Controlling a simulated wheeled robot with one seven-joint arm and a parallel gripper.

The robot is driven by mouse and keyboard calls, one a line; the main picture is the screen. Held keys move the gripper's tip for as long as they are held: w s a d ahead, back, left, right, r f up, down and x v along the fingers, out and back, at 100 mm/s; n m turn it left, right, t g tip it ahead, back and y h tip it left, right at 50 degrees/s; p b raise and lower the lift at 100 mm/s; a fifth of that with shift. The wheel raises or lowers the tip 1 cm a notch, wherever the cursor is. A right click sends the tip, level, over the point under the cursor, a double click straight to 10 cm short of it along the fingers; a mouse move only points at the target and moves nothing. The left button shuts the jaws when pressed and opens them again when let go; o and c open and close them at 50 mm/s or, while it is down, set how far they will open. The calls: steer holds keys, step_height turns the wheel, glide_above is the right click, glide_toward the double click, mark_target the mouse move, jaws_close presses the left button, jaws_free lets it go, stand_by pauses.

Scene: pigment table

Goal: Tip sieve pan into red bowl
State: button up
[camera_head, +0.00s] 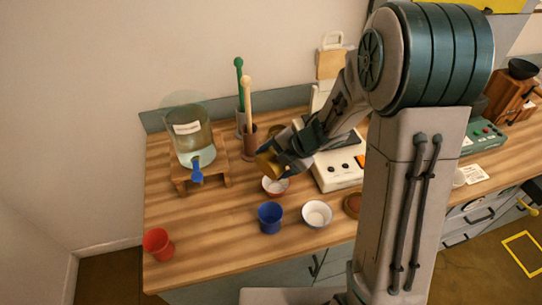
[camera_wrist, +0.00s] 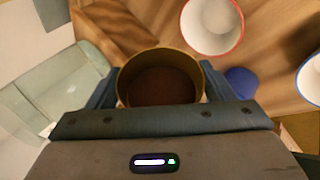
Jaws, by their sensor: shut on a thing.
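My gripper (camera_head: 283,160) is shut on the brass-coloured sieve pan (camera_head: 266,164). In the wrist view the pan (camera_wrist: 119,90) sits between the fingers, its round opening facing the camera, with dark brown material inside. The red-rimmed white bowl (camera_head: 275,187) stands on the table just below the pan in the head view. In the wrist view the red bowl (camera_wrist: 211,27) is up and right of the pan, apart from it, and its visible inside looks white and empty. The pan looks somewhat tilted in the head view, but I cannot tell how much.
A blue cup (camera_head: 270,219) and a blue-rimmed white bowl (camera_head: 317,214) stand close in front of the red bowl. A water tank (camera_head: 190,143) on a wooden stand is left. Tool holders (camera_head: 249,147) stand behind. A red cup (camera_head: 158,245) is front left; table between is clear.

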steer(key=shift+w+d+f+m+g+y+p, duration=0.25)
steer(key=shift+f+m+g+y+p, duration=0.1)
steer(key=shift+f+g+y+p, duration=0.3)
steer(key=shift+w+d+f+m+g+y+p, duration=0.3)
steer(key=shift+f+m+g+y+p, duration=0.15)
steer(key=shift+y, duration=0.3)
steer(key=shift+w+d+f+m+g+y+p, duration=0.2)
steer(key=shift+w+f+m+g+y+p, duration=0.1)
steer(key=shift+f+g+y+p, duration=0.3)
stand_by(1.5)
